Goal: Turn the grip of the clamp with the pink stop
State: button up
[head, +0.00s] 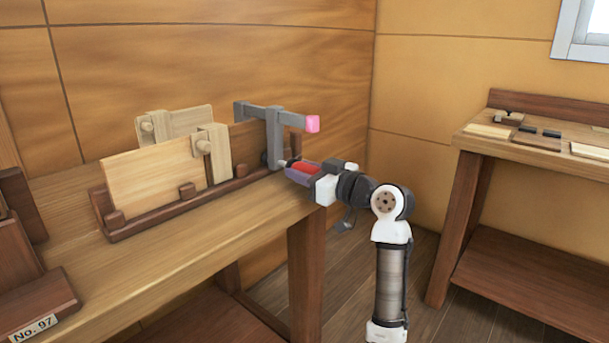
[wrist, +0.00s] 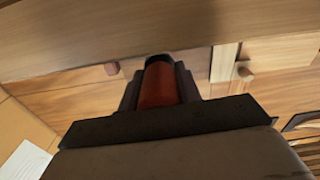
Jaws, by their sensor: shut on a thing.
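The clamp (head: 271,130) is grey metal and stands at the right end of the wooden rack on the bench. Its bar runs level, and a pink stop (head: 312,123) caps the bar's right end. The clamp's red grip (head: 294,163) sits low on it, partly hidden by my gripper. My gripper (head: 299,170) reaches in from the right and is shut on the red grip. In the wrist view the red grip (wrist: 159,86) stands between the dark fingers, with a black end. The grip's far side is hidden.
The rack (head: 170,208) holds several upright boards, with wooden clamps (head: 203,146) on them. A dark stand labelled No. 97 (head: 35,325) is at the bench's near left. A second bench (head: 540,140) with small pieces stands at the right, with open floor between.

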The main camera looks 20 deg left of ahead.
jog(key=shift+a, duration=0.15)
jog(key=o, duration=1)
jog(key=v, duration=1.3)
jog(key=shift+d, duration=0.4)
jog(key=shift+s, duration=0.1)
